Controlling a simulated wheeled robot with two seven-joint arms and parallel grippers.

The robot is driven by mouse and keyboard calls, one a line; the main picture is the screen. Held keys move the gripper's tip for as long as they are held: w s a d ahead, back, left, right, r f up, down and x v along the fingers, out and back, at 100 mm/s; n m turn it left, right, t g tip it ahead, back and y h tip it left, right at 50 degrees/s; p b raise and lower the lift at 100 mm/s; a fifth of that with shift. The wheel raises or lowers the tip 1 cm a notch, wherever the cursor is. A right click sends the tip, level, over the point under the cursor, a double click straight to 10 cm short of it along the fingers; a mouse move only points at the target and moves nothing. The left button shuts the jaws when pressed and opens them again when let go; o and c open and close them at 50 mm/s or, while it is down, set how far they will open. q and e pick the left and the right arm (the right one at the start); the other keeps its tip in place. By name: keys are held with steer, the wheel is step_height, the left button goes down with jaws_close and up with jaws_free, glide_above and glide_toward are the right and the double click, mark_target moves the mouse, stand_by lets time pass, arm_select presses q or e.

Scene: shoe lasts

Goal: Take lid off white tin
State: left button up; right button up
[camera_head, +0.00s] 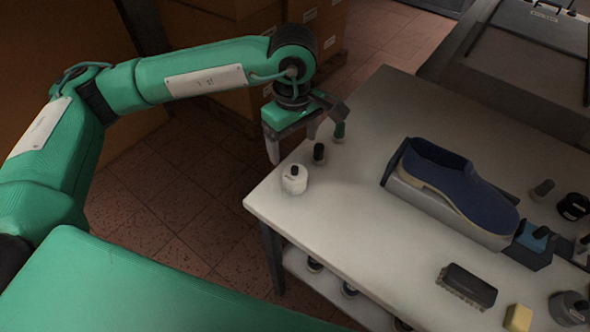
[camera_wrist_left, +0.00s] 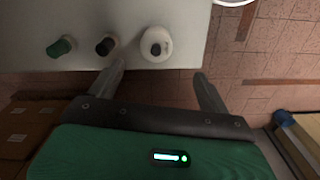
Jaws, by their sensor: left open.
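The white tin (camera_head: 294,179) stands upright near the left corner of the white table, with a dark knob on its top. In the left wrist view the tin (camera_wrist_left: 156,44) lies beyond the fingertips, between their lines and nearer the left finger. My left gripper (camera_head: 292,142) is open and empty, its fingers pointing down. It is above and behind the tin in the head view, apart from it. In the left wrist view my left gripper (camera_wrist_left: 160,72) shows both fingers spread wide. My right gripper is not in view.
A dark bottle (camera_head: 319,153) and a green-topped bottle (camera_head: 339,131) stand close beside the tin. A blue shoe (camera_head: 462,184) rests on a grey stand. A brush (camera_head: 467,286) and yellow block (camera_head: 518,318) lie at the front. The middle of the table (camera_head: 350,230) is clear.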

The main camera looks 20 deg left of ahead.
arm_select(q)
glide_above(293, 167)
steer(key=f, duration=0.2)
steer(key=s+f, duration=0.1)
steer(key=f, duration=0.1)
steer(key=shift+d+f+p, duration=0.2)
steer(key=shift+p, duration=0.1)
steer(key=shift+w+f, duration=0.15)
steer(key=shift+f, duration=0.05)
steer(key=f, duration=0.1)
steer(key=f+p, duration=0.1)
steer(key=f, duration=0.1)
steer(key=f+p, duration=0.1)
steer(key=shift+w+a+f, duration=0.2)
steer(key=shift+w, duration=0.2)
steer(key=shift+f, duration=0.25)
steer(key=c, duration=1.1)
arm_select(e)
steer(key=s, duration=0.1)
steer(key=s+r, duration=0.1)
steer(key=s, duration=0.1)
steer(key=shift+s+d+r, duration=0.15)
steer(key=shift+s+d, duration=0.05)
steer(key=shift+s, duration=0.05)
arm_select(q)
steer(key=shift+o, duration=0.2)
steer(key=shift+r, duration=0.15)
